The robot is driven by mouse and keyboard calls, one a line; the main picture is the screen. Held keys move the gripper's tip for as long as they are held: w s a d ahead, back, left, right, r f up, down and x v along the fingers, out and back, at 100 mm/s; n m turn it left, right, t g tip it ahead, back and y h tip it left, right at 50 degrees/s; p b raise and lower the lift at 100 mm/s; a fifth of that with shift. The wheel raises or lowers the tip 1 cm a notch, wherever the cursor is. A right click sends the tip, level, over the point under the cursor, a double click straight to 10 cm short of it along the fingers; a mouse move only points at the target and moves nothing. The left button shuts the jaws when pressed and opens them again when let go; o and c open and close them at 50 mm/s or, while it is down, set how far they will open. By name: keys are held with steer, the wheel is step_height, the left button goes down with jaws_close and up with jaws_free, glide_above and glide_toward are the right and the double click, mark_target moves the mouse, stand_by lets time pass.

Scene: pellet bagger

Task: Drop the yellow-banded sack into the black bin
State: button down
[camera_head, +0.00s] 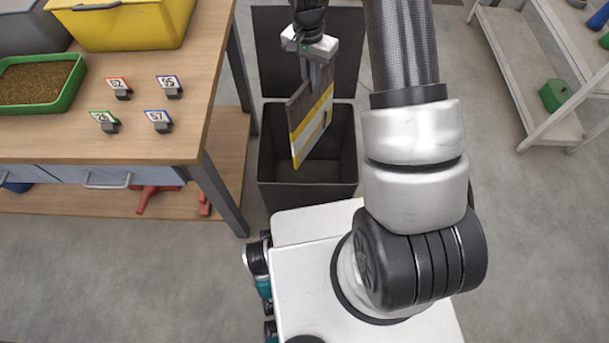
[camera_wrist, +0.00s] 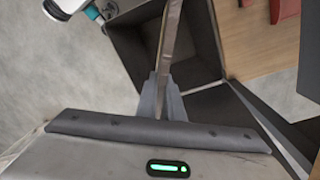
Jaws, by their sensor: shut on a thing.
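The yellow-banded sack (camera_head: 308,123) hangs from my gripper (camera_head: 317,82) in the head view. It is a flat brown and white piece with yellow bands. My gripper is shut on its upper edge. The sack hangs tilted over the open mouth of the black bin (camera_head: 308,196). In the wrist view the sack (camera_wrist: 171,35) shows edge-on between the fingers of my gripper (camera_wrist: 168,95). The bin (camera_wrist: 207,38) lies beyond it there, and its visible inside looks empty.
A dark lid panel (camera_head: 275,45) stands behind the bin. A wooden workbench (camera_head: 150,40) with numbered tags, a yellow bin (camera_head: 125,25) and a green tray (camera_head: 75,92) is at the left. A white shelf rack (camera_head: 515,60) is at the right. Floor between is clear.

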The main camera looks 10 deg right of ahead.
mark_target(311, 96)
steer(key=shift+f+b, duration=1.8)
steer(key=shift+f, duration=1.15)
steer(key=c, duration=1.8)
jaws_free()
steer(key=shift+r, duration=0.15)
steer(key=r+p, duration=0.1)
steer(key=r, duration=0.4)
steer(key=r+p, duration=0.1)
steer(key=r, duration=0.5)
steer(key=r+p, duration=0.2)
steer(key=r, duration=0.4)
steer(key=shift+w+a+r, duration=0.1)
steer(key=shift+w+a, duration=0.25)
steer(key=shift+a, duration=0.05)
